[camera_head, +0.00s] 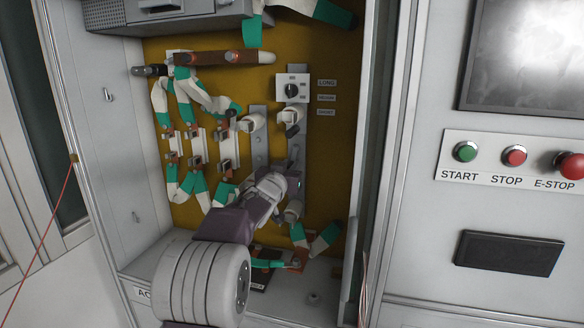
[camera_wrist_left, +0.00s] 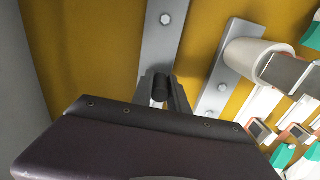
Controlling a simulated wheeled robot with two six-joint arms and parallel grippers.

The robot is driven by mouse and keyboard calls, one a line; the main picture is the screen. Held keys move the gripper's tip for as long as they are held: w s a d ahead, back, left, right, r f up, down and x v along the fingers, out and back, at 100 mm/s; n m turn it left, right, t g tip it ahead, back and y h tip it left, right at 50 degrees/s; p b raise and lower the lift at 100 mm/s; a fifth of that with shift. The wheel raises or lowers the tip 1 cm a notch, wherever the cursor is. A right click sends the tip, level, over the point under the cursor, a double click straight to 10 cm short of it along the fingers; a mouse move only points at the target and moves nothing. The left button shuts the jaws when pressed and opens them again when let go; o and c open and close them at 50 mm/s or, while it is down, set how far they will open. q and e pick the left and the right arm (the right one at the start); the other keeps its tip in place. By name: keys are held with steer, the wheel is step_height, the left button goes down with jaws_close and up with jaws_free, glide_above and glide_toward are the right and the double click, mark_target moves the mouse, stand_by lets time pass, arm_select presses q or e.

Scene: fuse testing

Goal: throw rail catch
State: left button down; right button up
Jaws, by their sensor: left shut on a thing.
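The rail catch shows in the left wrist view as a small dark knob (camera_wrist_left: 160,86) on a pale stem, in front of a grey metal rail (camera_wrist_left: 165,42). My left gripper (camera_wrist_left: 161,98) is shut on this catch, with one finger at each side of it. In the head view my left gripper (camera_head: 291,176) reaches into the cabinet at the right-hand rail (camera_head: 299,135). The gripper hides much of the catch and the lower rail there. My right gripper is in neither view.
White holders sit on the rails, one at upper left (camera_head: 252,122) and one at upper right (camera_head: 290,116). A selector switch (camera_head: 292,89) is above. A brown fuse tube (camera_head: 225,58) lies higher up. Cabinet walls close in both sides. The E-STOP button (camera_head: 572,166) is outside, right.

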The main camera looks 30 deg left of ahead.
arm_select(q)
steer(key=a+m, duration=0.1)
steer(key=m, duration=0.2)
steer(key=a+r+m, duration=0.1)
steer(key=m, duration=0.2)
steer(key=a+r+m+p, duration=0.1)
steer(key=m, duration=0.2)
steer(key=shift+s, duration=0.3)
steer(key=shift+s+a+r+m, duration=0.1)
steer(key=shift+r+m, duration=0.15)
steer(key=shift+m, duration=0.5)
steer(key=shift+a+r+m, duration=0.1)
steer(key=shift+r+m, duration=0.1)
steer(key=shift+m, duration=0.55)
steer(key=shift+r, duration=0.1)
steer(key=c, duration=1.3)
jaws_free()
